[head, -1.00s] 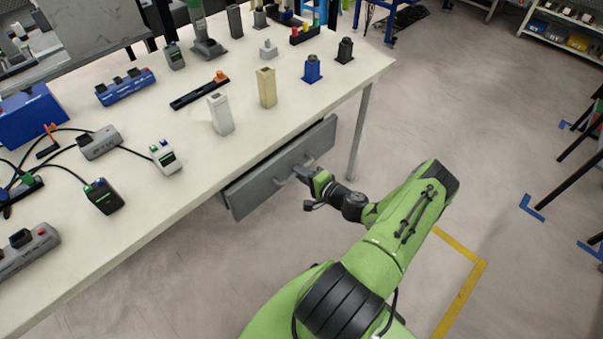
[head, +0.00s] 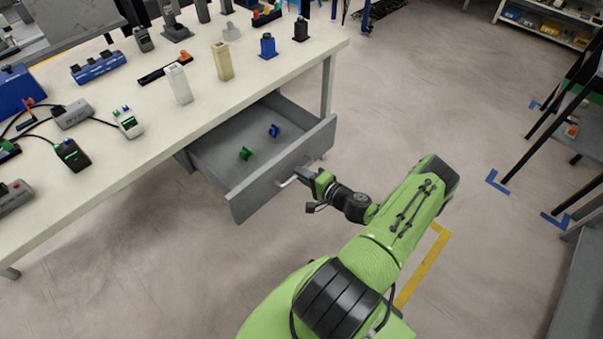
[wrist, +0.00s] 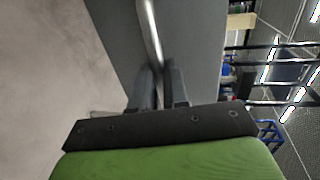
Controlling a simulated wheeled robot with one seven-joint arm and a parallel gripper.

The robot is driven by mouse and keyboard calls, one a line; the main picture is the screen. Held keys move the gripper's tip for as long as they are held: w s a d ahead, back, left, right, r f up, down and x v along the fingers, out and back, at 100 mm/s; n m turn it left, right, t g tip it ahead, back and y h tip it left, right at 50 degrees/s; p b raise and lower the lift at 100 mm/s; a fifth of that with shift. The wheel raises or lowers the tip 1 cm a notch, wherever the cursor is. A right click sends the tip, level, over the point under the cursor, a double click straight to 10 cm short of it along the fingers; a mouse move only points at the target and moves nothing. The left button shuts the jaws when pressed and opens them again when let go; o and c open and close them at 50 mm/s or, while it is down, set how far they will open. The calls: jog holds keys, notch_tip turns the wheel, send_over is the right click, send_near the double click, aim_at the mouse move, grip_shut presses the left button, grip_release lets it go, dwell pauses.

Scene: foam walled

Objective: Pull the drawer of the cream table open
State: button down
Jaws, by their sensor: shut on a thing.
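The cream table (head: 120,168) stands at the left in the head view. Its grey drawer (head: 262,190) is pulled well out, and its inside shows. A green piece (head: 245,153) and a blue piece (head: 274,131) lie on the drawer floor. My gripper (head: 302,178) is at the drawer front, shut on the metal handle (head: 287,183). In the wrist view the handle bar (wrist: 152,35) runs down between the two fingers (wrist: 160,85), in front of the grey drawer front (wrist: 115,35).
Several small devices and blocks, such as a beige block (head: 222,62) and a blue block (head: 267,46), stand on the tabletop. A table leg (head: 327,88) is behind the drawer's right end. Open floor (head: 420,100) lies to the right, with shelving beyond.

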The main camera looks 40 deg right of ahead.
jog(key=shift+s, duration=0.15)
jog(key=c, duration=1.1)
grip_release()
jog(key=p+v, duration=0.2)
jog(key=v, duration=1.3)
jog(key=shift+s+p, duration=0.35)
